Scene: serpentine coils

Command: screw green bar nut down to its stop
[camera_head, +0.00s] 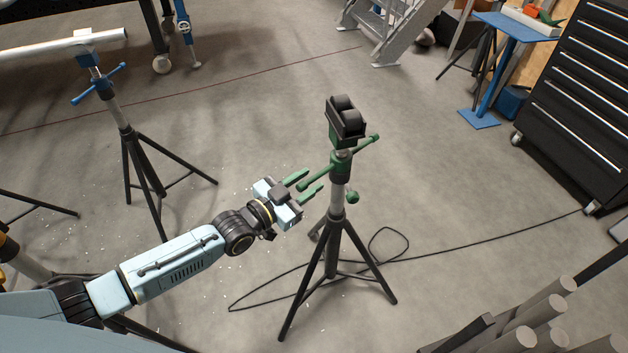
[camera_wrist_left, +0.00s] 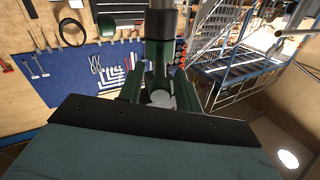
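The green bar nut (camera_head: 340,168) sits on the upper post of a black tripod stand, just below the black roller head (camera_head: 346,118). Its green bars stick out sideways and end in round knobs. My left gripper (camera_head: 314,179) is open at the left of the nut, fingers pointing at the post. One bar's knob (camera_wrist_left: 163,98) shows between the two green fingers in the left wrist view, with a gap visible at the sides. I cannot tell whether a finger touches the bar. The post stands straight ahead in that view. My right gripper is not in view.
The tripod's legs (camera_head: 333,250) spread below, and a black cable (camera_head: 470,245) loops on the floor. Another stand with a blue bar nut (camera_head: 98,84) bears a white pipe (camera_head: 60,46) at left. A black drawer cabinet (camera_head: 570,90) and grey cylinders (camera_head: 540,315) are at right.

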